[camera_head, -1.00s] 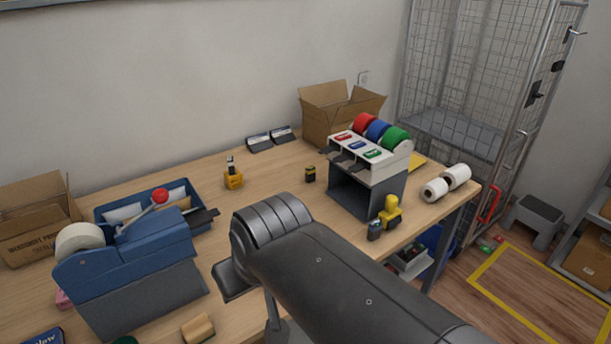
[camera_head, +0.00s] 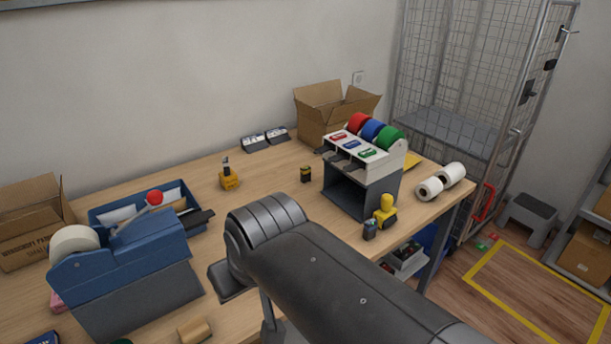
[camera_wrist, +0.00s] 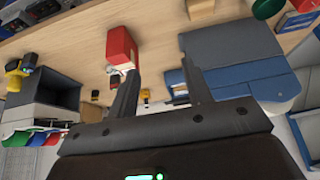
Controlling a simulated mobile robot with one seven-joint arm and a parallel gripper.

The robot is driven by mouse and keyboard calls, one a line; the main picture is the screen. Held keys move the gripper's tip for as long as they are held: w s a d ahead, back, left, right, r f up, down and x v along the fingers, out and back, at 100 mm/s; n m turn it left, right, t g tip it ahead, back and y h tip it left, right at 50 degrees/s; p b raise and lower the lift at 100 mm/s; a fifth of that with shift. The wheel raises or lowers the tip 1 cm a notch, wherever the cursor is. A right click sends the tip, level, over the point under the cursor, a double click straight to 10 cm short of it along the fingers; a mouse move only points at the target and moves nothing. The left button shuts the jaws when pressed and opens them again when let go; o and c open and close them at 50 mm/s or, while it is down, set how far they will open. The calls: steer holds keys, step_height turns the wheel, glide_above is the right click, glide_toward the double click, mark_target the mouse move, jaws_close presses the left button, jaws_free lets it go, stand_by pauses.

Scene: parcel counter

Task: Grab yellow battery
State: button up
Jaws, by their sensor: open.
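A small black block with a yellow band (camera_head: 306,174), probably the yellow battery, stands on the counter left of the tape-roll rack. A small dark shape (camera_wrist: 95,94) in the wrist view may be the same block, but it is too small to tell. A second small block (camera_head: 370,229), blue-grey and dark, stands near the front edge beside a yellow tool. In the wrist view my gripper (camera_wrist: 160,78) is open, its fingers apart with nothing held. A red block (camera_wrist: 122,48) shows near the left finger. My arm hides the gripper in the head view.
The rack with coloured rolls (camera_head: 370,175) and the yellow tool (camera_head: 385,209) stand to the right. An open carton (camera_head: 335,115) stands behind.

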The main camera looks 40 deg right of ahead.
steer(key=w+d+r+m+g, duration=0.1)
steer(key=w+d+r+m, duration=0.2)
steer(key=w, duration=0.4)
steer(key=w+d+r+m, duration=0.2)
steer(key=w+d+r, duration=0.2)
steer(key=w, duration=0.3)
steer(key=m+g+h, duration=0.5)
steer(key=m, duration=0.8)
glide_above(305, 167)
steer(key=a, duration=0.4)
step_height(305, 167, down, 18)
steer(key=shift+y, duration=0.3)
steer(key=x, duration=0.5)
steer(key=shift+w, duration=0.2)
steer(key=x, duration=0.3)
steer(key=d+x, duration=0.1)
steer(key=x, duration=0.1)
steer(key=shift+s+d+f, duration=0.1)
steer(key=shift+s+f, duration=0.05)
steer(key=shift+c, duration=0.3)
